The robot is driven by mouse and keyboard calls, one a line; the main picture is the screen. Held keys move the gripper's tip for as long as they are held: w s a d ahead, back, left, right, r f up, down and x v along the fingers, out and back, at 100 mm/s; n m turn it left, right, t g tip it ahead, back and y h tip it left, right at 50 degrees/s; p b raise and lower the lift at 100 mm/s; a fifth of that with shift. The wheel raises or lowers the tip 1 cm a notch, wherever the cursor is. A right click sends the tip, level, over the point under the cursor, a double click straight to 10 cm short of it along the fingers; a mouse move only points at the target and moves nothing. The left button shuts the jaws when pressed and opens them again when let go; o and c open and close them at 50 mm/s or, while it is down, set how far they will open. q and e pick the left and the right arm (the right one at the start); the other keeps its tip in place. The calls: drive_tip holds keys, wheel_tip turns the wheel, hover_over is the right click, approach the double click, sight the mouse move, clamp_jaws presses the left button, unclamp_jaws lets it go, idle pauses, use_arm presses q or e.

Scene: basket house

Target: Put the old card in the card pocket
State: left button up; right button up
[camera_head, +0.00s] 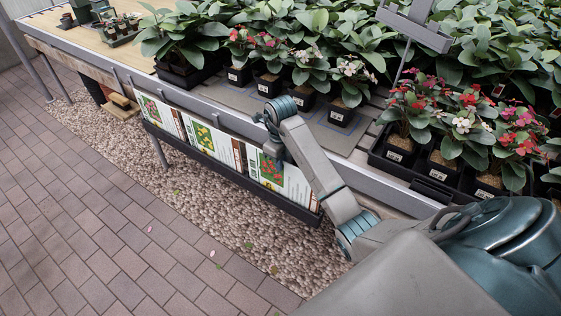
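A long black card pocket (230,176) hangs along the front of the bench. Several printed plant cards stand in it: one with a yellow picture (212,142), one with a red picture (290,183), and one at the left end (158,117). I cannot tell which is the old card. My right arm reaches in from the lower right, and its gripper (274,153) points down at the front of the cards, near the red-picture card. The fingers are small and partly hidden by my arm, so their opening and any hold are unclear. My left gripper is out of view.
The bench's grey front rail (205,115) runs just behind the cards. Potted flowers (345,85) and a black tray of pots (432,175) crowd the bench top. A grey T-shaped holder (415,30) stands among the plants. Gravel and brick paving (110,220) in front are clear.

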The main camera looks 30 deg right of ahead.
drive_tip(key=o, duration=0.4)
drive_tip(key=shift+s+a+f, duration=0.1)
drive_tip(key=shift+s+f, duration=0.1)
drive_tip(key=shift+f, duration=0.15)
